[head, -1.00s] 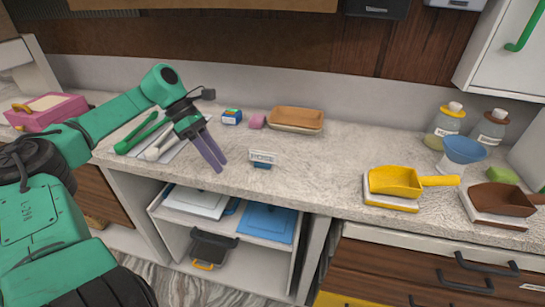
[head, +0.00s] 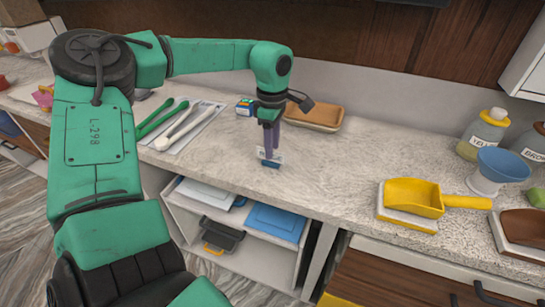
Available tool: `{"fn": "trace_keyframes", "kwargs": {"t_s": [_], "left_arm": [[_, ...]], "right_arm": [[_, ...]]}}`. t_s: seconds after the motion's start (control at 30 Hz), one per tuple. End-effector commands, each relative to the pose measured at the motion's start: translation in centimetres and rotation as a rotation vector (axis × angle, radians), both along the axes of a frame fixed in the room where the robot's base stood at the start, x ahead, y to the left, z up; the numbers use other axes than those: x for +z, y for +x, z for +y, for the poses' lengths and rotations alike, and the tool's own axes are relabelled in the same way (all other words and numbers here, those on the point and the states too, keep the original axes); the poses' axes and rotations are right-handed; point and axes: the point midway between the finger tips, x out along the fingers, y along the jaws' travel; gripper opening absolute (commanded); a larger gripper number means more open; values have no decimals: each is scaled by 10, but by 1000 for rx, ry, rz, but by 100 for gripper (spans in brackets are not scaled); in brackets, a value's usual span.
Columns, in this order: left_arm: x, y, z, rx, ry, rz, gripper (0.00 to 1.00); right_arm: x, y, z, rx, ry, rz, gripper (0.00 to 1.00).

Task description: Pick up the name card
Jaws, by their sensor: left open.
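The name card (head: 263,158) is a small white card in a blue base. It stands on the marble counter near the front edge, in the middle of the head view. My left gripper (head: 271,148) points down right at the card, with its purple fingers covering part of it. The fingers are open. I cannot tell whether they touch the card or stand around it. My right gripper is not in view.
Green and white tongs (head: 162,117) lie on a tray to the left. A brown tray (head: 315,118) and a small blue box (head: 245,106) stand behind. A yellow scoop (head: 414,197) and a blue funnel (head: 503,163) are to the right. The counter between card and scoop is clear.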

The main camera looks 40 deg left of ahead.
Motion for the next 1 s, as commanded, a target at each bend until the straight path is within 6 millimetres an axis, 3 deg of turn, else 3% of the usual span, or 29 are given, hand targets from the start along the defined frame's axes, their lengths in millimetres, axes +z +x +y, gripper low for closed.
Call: {"fn": "trace_keyframes", "kwargs": {"t_s": [0.1,0.2,1.0], "left_arm": [[-18,-1,0,1,-1,3,42],[-24,0,0,2,-1,-1,42],[-29,0,1,1,1,-1,42]], "right_arm": [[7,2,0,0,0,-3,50],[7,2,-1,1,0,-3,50],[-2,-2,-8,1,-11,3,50]]}}
